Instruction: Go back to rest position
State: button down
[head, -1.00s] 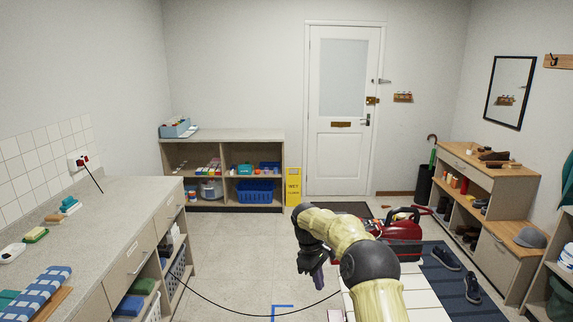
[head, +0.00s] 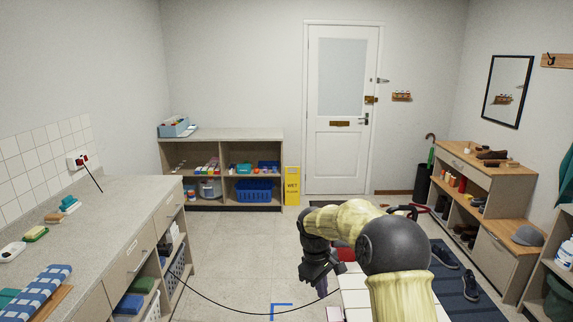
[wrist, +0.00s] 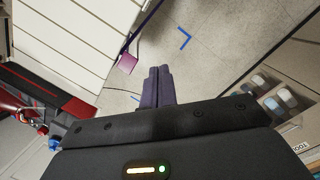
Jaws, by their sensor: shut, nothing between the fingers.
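My gripper (head: 322,287) hangs below my bent arm, right of centre in the head view, pointing down over the floor. In the wrist view its two dark fingers (wrist: 160,86) lie side by side, shut, with nothing between them. The fingertips are over bare floor and touch nothing that I can see.
A black cord (head: 215,308) runs from the wall outlet (head: 77,159) across the floor. The counter (head: 110,215) is left, the shoe bench (head: 490,200) right. Floor is clear toward the back shelf (head: 222,136).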

jog(key=s+d+m+t, duration=0.1)
jog(key=s+d+m, duration=0.1)
jog(key=s, duration=0.6)
jog(key=s+d+m+t+y, duration=0.1)
jog(key=s+m, duration=0.3)
jog(key=s, duration=0.5)
jog(key=s+d+r+m+t, duration=0.1)
jog(key=s+d+m, duration=0.1)
jog(key=s, duration=0.7)
jog(key=shift+s+d+m+y, duration=0.25)
jog(key=shift+d+m+y, duration=0.15)
jog(key=shift+m, duration=0.3)
